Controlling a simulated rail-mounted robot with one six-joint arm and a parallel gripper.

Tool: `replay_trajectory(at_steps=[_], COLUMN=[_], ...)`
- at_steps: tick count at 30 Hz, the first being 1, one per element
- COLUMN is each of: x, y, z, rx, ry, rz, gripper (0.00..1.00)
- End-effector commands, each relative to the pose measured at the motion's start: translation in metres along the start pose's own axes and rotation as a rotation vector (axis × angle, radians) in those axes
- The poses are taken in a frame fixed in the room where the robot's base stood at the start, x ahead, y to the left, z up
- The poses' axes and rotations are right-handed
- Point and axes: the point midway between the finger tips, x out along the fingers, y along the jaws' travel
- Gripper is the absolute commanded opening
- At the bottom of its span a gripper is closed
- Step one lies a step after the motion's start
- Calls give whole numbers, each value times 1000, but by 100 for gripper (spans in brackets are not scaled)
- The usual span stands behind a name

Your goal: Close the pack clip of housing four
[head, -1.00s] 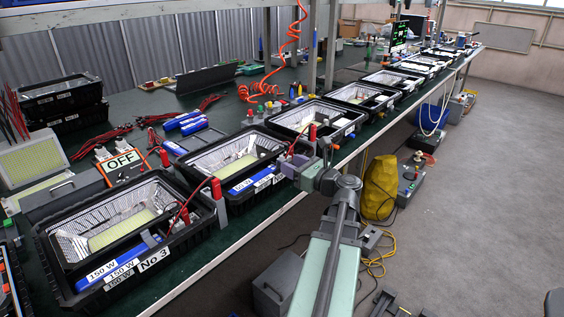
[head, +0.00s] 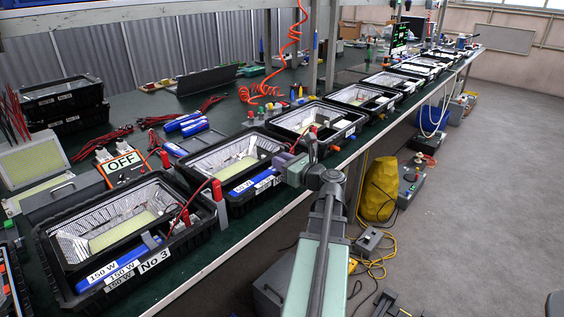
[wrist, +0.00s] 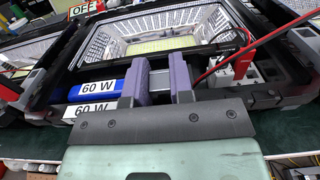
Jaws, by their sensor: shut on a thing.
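Housing four (head: 205,153) is the black-framed floodlight just beyond housing No 3, and it fills the wrist view (wrist: 108,50). Its blue pack (head: 241,186) with a 60 W label lies in the front edge; it also shows in the wrist view (wrist: 97,91). My gripper (head: 281,160) is at the right part of that front edge. In the wrist view its two purple fingers (wrist: 159,72) reach over the edge, one on each side of a grey clip (wrist: 159,82), and are shut on it. The fingers hide part of the clip, so its angle is unclear.
A red clamp (wrist: 244,62) with a red lead sits just right of the fingers. Housing No 3 (head: 62,270) is nearer, with a grey clip over its blue pack. More housings line the bench beyond. A switch box reading OFF (head: 123,163) stands behind.

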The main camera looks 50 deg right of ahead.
Motion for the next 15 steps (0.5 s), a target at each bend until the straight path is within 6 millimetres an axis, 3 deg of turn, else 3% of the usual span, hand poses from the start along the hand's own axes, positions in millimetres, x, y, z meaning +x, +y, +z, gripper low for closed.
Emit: replay_trajectory(at_steps=[8,15], x=[4,12], y=[0,0], z=[5,10], rx=[0,-2], ry=[70,232], rz=[0,1], gripper=[0,0])
